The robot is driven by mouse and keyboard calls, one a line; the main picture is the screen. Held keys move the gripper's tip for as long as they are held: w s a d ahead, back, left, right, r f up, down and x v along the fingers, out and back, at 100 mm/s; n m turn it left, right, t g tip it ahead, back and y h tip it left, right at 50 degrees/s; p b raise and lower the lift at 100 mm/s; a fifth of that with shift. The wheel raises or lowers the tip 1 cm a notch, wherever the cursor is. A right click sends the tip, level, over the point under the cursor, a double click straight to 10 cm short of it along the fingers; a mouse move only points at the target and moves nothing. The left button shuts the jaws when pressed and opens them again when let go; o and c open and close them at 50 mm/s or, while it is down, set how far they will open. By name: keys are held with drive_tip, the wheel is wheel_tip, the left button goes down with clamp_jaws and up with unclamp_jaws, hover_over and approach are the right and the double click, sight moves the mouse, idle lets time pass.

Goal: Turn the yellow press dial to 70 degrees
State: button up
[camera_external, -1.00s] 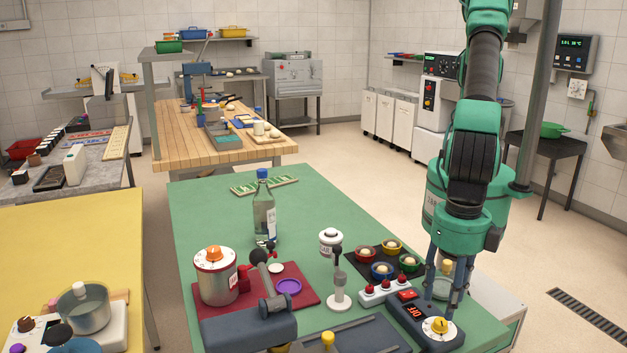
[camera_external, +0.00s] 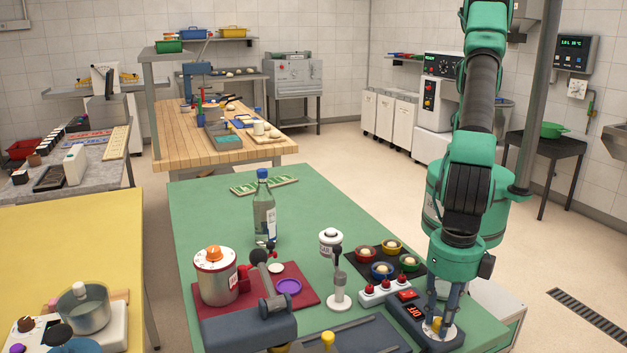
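The yellow press dial (camera_external: 437,323) sits on a round white scale plate at the front end of a dark control box (camera_external: 409,313), at the front right of the green table. My gripper (camera_external: 439,326) points down over the dial, with its fingers low on either side of it. The fingers hide most of the dial and its scale, so its angle cannot be read. I cannot tell whether the fingers touch the dial or are closed on it. The box also bears a red display reading OFF (camera_external: 415,313) and a red switch (camera_external: 406,295).
A strip with several red knobs (camera_external: 384,292) and a dark tray of coloured bowls (camera_external: 378,255) stand close to the left of my gripper. A white dispenser (camera_external: 338,290), a glass bottle (camera_external: 263,213) and a pot with an orange dial (camera_external: 214,278) stand farther left.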

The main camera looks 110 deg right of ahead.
clamp_jaws()
drive_tip(key=shift+r+m+p, duration=0.1)
drive_tip(key=shift+m+p, duration=0.3)
drive_tip(key=shift+m, duration=0.1)
drive_tip(key=m+p, duration=0.1)
drive_tip(key=m, duration=0.1)
drive_tip(key=shift+m+p, duration=0.3)
drive_tip(key=shift+p, duration=0.05)
drive_tip(key=m+p, duration=0.1)
drive_tip(key=m, duration=0.3)
drive_tip(key=shift+p, duration=0.4)
drive_tip(key=o, duration=0.8)
unclamp_jaws()
